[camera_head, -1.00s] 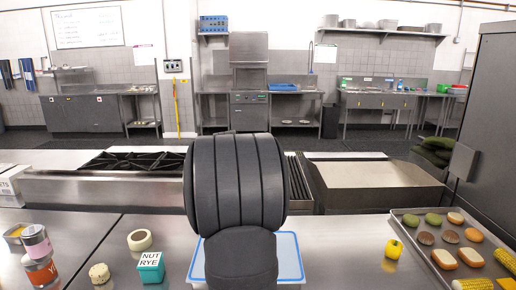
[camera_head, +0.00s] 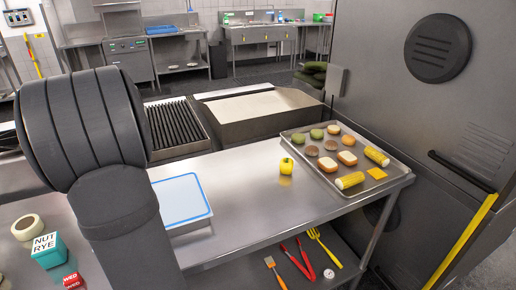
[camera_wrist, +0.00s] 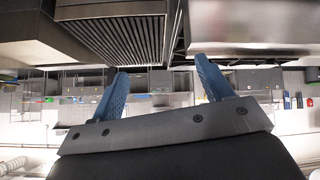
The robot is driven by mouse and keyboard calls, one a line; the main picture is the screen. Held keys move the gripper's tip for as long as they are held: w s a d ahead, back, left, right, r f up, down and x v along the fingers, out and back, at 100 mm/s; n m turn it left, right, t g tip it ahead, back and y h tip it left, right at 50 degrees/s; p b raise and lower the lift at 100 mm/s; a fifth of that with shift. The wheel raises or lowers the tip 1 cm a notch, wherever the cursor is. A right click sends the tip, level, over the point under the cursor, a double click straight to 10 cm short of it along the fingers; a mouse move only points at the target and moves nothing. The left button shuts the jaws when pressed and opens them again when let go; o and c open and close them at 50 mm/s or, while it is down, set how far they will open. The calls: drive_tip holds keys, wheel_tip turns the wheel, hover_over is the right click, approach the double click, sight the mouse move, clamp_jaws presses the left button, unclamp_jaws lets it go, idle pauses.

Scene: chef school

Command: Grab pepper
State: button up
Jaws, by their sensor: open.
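The yellow pepper (camera_head: 287,166) stands on the steel counter (camera_head: 255,200), left of the metal tray and right of the blue-edged white board. In the wrist view my gripper (camera_wrist: 160,80) has its two blue fingers apart with nothing between them. The wrist view looks out over the grill and the room, and the pepper does not show there. In the head view my dark arm stands at the left and the gripper's fingers are not visible.
A metal tray (camera_head: 349,193) with buns, patties, corn and cheese sits at the counter's right end. A white board (camera_head: 181,200) with a blue edge lies beside my arm. A teal box (camera_head: 48,252) and tape roll (camera_head: 27,228) are at left. A grill (camera_head: 176,127) stands behind.

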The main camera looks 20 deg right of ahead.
drive_tip(key=d+f+m+g+h, duration=0.2)
drive_tip(key=d+m, duration=0.3)
drive_tip(key=d, duration=1)
drive_tip(key=m+g+h, duration=0.3)
drive_tip(key=m+g, duration=0.3)
drive_tip(key=m, duration=0.8)
approach(285, 161)
drive_tip(key=x, duration=0.5)
drive_tip(key=shift+s+d+f, duration=0.1)
drive_tip(key=shift+f, duration=0.15)
drive_tip(key=shift+x, duration=3.1)
drive_tip(key=c, duration=1.1)
